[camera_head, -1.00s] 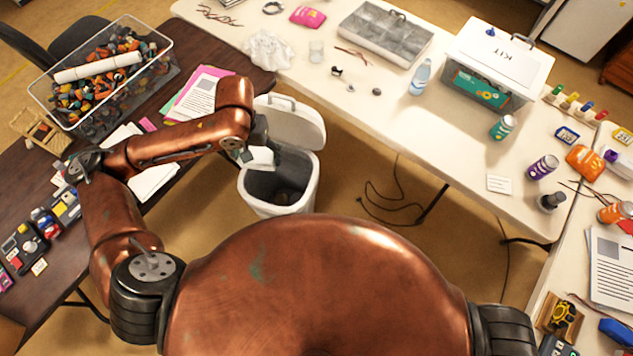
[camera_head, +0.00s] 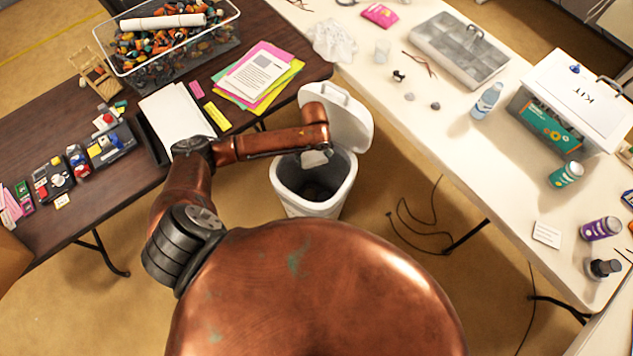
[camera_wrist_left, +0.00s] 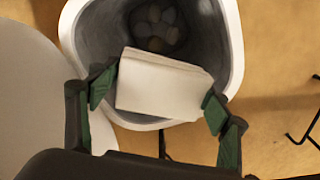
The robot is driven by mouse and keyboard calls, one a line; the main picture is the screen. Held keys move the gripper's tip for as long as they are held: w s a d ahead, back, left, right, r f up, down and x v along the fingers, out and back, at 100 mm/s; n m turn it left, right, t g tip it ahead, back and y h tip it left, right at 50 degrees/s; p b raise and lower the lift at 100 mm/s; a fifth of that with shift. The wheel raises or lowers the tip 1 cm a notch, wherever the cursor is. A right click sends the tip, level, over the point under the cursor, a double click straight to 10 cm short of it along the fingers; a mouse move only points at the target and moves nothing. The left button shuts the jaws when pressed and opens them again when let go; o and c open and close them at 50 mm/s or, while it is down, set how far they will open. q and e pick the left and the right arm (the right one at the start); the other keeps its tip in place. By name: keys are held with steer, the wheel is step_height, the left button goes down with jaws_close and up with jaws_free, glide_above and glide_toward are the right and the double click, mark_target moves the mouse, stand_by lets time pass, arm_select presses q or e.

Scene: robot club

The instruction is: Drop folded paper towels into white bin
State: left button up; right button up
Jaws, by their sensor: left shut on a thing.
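The white bin (camera_head: 318,205) stands on the floor between the two tables with its lid (camera_head: 338,118) raised. My left gripper (camera_wrist_left: 158,88) is shut on the folded paper towels (camera_wrist_left: 160,84), a white flat stack held between its green-padded fingers. In the left wrist view the stack is over the near part of the mouth of the bin (camera_wrist_left: 232,50), and several pale round things lie at the bottom. In the head view the gripper is mostly hidden by my arm, and a small pale bit of the stack (camera_head: 316,157) shows over the bin. My right gripper is out of view.
A dark table (camera_head: 60,140) on the left holds a crate of colourful parts (camera_head: 172,60), papers (camera_head: 178,125) and small kits. A white table (camera_head: 440,130) on the right holds a grey case (camera_head: 455,50), a kit box (camera_head: 570,110) and bottles. A cable (camera_head: 420,215) lies on the floor.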

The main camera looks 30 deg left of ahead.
arm_select(q)
steer(key=shift+n, duration=0.4)
steer(key=f, duration=0.1)
steer(key=a+f, duration=0.1)
steer(key=f, duration=0.1)
steer(key=shift+s+a+f, duration=0.1)
steer(key=shift+a+f, duration=0.25)
step_height(320, 180, down, 6)
steer(key=b, duration=0.7)
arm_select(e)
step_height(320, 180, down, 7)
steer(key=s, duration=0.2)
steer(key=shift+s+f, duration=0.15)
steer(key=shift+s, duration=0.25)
arm_select(q)
steer(key=shift+r, duration=0.1)
steer(key=o, duration=1.2)
steer(key=shift+r, duration=0.1)
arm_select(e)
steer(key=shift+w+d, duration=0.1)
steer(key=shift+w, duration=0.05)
arm_select(q)
step_height(320, 180, up, 12)
steer(key=shift+s+f, duration=0.1)
